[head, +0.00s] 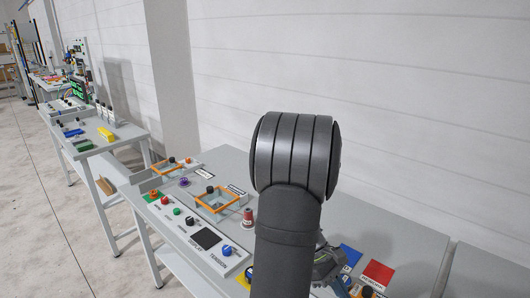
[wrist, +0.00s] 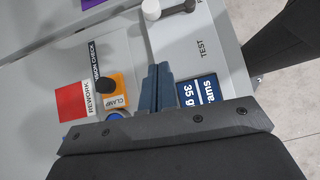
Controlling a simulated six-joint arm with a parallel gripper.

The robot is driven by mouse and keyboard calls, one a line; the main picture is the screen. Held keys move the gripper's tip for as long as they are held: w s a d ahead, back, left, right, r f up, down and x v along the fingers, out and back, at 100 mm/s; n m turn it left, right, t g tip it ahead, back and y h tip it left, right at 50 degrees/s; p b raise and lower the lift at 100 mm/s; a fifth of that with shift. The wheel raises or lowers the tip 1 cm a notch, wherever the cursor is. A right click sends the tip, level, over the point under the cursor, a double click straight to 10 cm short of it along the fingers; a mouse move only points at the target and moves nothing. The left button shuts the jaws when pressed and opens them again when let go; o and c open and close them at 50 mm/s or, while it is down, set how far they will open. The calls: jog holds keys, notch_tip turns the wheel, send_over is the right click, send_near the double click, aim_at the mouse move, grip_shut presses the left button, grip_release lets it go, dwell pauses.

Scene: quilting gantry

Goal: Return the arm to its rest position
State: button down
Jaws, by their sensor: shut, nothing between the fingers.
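In the wrist view my gripper (wrist: 157,80) is shut, its two dark fingers side by side with nothing between them. The fingers point over a grey panel on the bench. In the head view my own dark arm rises in the foreground and covers part of the bench. Part of my gripper (head: 330,266) shows just right of the arm, low over the bench; its fingertips are not clear there.
The wrist view shows a red pad (wrist: 72,102), a black knob (wrist: 105,86) on an orange CLAMP label and a blue label (wrist: 186,92). In the head view an orange frame (head: 217,209), a red-and-white spool (head: 248,218) and several knobs stand left of my arm. A white wall is behind.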

jog(key=x, duration=0.9)
jog(key=shift+s+d, duration=0.4)
jog(key=shift+d, duration=0.1)
jog(key=shift+s+a+r+n+t+h, duration=0.1)
jog(key=shift+s+a+n+t+h, duration=0.1)
jog(key=shift+n+t+h, duration=0.3)
jog(key=shift+s+a+r+n+t+h, duration=0.1)
jog(key=shift+s+n+t+h, duration=0.15)
jog(key=shift+n, duration=0.45)
jog(key=shift+s+a+n+t+h, duration=0.2)
jog(key=shift+a+n+t+h, duration=0.2)
jog(key=shift+n, duration=0.5)
jog(key=shift+s+a+n+t+h, duration=0.15)
jog(key=shift+s+a+n+t, duration=0.1)
jog(key=shift+a+n+t, duration=0.45)
jog(key=shift+s+a+n+t+h, duration=0.1)
jog(key=shift+s+a+n+t, duration=0.25)
jog(key=shift+n+t, duration=0.6)
jog(key=shift+w+a+n, duration=0.1)
jog(key=shift+a+n, duration=0.05)
jog(key=shift+n, duration=0.1)
